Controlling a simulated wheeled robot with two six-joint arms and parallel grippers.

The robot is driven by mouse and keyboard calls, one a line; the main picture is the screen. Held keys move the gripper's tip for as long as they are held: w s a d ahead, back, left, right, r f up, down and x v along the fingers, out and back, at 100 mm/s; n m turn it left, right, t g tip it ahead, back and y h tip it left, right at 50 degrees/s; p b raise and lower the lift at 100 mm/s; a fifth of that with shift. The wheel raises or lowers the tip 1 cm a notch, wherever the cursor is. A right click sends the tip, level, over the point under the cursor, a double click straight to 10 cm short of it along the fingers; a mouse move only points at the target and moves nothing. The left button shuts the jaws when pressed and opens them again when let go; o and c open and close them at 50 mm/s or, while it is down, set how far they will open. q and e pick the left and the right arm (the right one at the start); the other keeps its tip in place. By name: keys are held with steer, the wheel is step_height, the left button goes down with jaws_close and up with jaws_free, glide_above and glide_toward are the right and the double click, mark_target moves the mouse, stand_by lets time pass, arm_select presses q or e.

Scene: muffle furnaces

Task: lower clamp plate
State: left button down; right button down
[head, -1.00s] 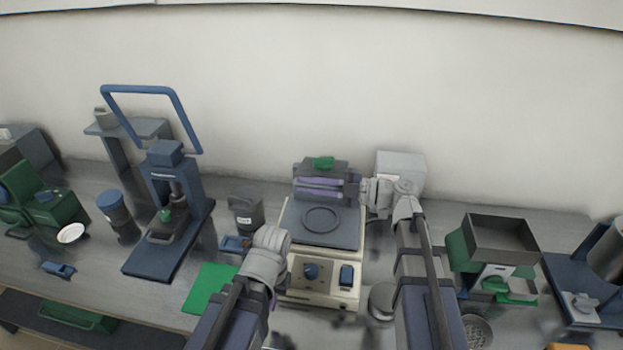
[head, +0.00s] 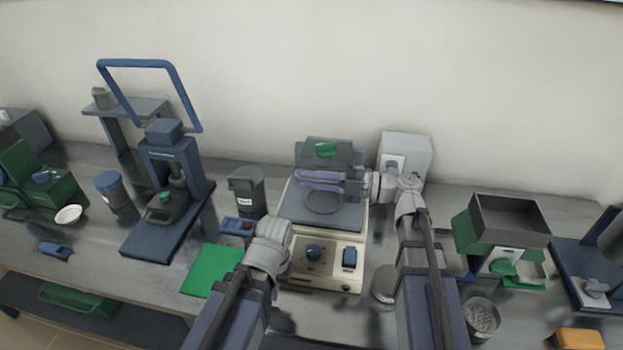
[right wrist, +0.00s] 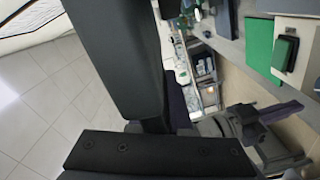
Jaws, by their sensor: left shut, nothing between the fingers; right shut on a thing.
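The cream machine (head: 326,270) stands mid-bench with a grey top plate (head: 290,208) carrying a round ring (head: 324,203). Its dark clamp plate (head: 343,150), with a green block (head: 326,150) on it, is tilted up over the rear of the top plate. My right gripper (head: 302,181) reaches in from the right, its purple fingers shut at the clamp plate's front edge, above the ring. In the right wrist view, large dark panels hide most of the grip. My left gripper (head: 270,238) is low at the machine's front left; its fingers are hidden.
A blue press (head: 165,195) and a dark canister (head: 246,190) stand left of the machine. A green mat (head: 212,270) and a small blue box (head: 237,227) lie nearby. A grey box (head: 407,150) is behind, and a tray-topped device (head: 510,220) to the right.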

steer(key=c, duration=0.9)
jaws_free()
steer(key=shift+o, duration=0.2)
steer(key=v, duration=0.8)
steer(key=shift+d, duration=0.1)
steer(key=v, duration=0.8)
steer(key=shift+d, duration=0.35)
steer(key=shift+s, duration=0.1)
